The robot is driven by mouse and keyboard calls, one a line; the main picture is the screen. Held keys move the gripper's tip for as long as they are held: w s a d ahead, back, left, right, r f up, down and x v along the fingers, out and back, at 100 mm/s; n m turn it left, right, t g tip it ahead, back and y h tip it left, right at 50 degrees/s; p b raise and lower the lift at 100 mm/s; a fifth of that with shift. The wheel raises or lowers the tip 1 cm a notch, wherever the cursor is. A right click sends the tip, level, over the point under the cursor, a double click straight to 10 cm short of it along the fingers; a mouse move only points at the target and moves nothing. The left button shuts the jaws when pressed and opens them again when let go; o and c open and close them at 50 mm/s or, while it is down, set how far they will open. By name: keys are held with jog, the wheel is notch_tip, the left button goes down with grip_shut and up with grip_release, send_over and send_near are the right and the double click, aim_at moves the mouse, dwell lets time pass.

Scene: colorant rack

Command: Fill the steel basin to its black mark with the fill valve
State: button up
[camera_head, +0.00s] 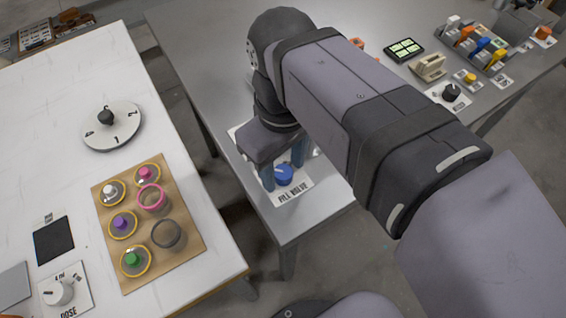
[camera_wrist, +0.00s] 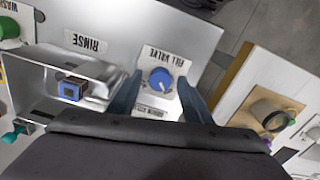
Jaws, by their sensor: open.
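The fill valve (camera_head: 284,175) is a blue round knob on a white plate lettered FILL VALVE, at the near corner of the grey metal table. In the wrist view the valve (camera_wrist: 161,78) shows a white pointer line. My gripper (camera_head: 283,172) points down over it, with one finger on each side of the knob. In the wrist view my gripper (camera_wrist: 160,84) is open around the knob, with gaps on both sides. The steel basin (camera_wrist: 32,88) is left of the valve in the wrist view. My arm hides it in the head view. I cannot make out its black mark or water level.
A white table (camera_head: 60,120) with a dial (camera_head: 112,127) and a wooden rack (camera_head: 185,240) stands left across a floor gap. Several tools fill the far right.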

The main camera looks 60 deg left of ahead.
aim_at(283, 171)
jog(key=c, duration=1.1)
jog(key=shift+o, duration=0.2)
jog(key=m+p, duration=0.1)
jog(key=p, duration=0.1)
jog(key=shift+r+m+p, duration=0.3)
jog(key=shift+r+p, duration=0.05)
jog(key=shift+f+m+p, duration=0.1)
jog(key=shift+m+p, duration=0.65)
jog(key=shift+m, duration=0.15)
jog(key=shift+f+m, duration=0.2)
jog(key=shift+m, duration=0.1)
jog(key=o, duration=1.1)
jog(key=shift+c, duration=0.2)
jog(key=shift+r+p, duration=0.75)
jog(key=shift+r, duration=2.95)
